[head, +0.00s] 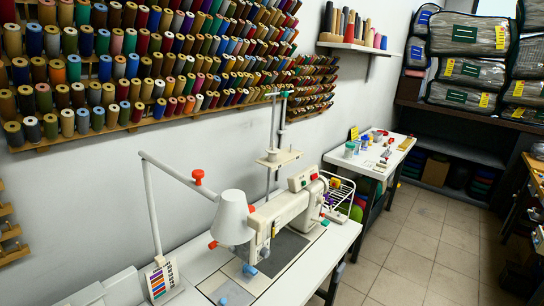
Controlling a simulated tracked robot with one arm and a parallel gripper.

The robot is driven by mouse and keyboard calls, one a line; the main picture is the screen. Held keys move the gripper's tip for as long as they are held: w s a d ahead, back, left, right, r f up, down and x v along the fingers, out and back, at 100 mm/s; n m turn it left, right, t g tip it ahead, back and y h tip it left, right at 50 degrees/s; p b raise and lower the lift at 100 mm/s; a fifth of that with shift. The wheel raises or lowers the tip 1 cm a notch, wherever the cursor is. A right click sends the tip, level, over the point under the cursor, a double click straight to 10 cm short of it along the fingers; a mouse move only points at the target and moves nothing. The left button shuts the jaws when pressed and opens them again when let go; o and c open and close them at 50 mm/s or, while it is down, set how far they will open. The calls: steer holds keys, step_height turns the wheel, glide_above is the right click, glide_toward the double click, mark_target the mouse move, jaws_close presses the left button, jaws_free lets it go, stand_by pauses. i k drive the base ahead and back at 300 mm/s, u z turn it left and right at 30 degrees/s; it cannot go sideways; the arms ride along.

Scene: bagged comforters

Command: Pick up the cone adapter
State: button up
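I cannot pick out the cone adapter with certainty in the head view. Several small items lie on the small white side table (370,165) beyond the sewing machine, among them blue-green jars (350,149) and red pieces, but they are too small to identify as the adapter. A white sewing machine (290,212) stands on a white table (318,268), with a thread stand (277,158) behind it. My gripper is not in view.
A white lamp (232,218) on a jointed arm stands in front of the machine. Thread cones fill wall racks (150,70) on the left; more stand on a wall shelf (356,46). Bagged comforters (468,70) are stacked at back right. The tiled floor (420,235) is clear to the right.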

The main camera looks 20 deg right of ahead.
mark_target(272, 152)
steer(key=z, duration=0.85)
steer(key=k, duration=1.1)
steer(key=z, duration=1.15)
steer(key=i, duration=1.35)
steer(key=u, duration=0.35)
steer(key=i, duration=1.25)
steer(key=u, duration=0.8)
steer(key=i, duration=1.1)
steer(key=u, duration=1.35)
steer(key=i, duration=0.8)
steer(key=u, duration=0.4)
steer(key=k, duration=0.2)
steer(key=u, duration=0.1)
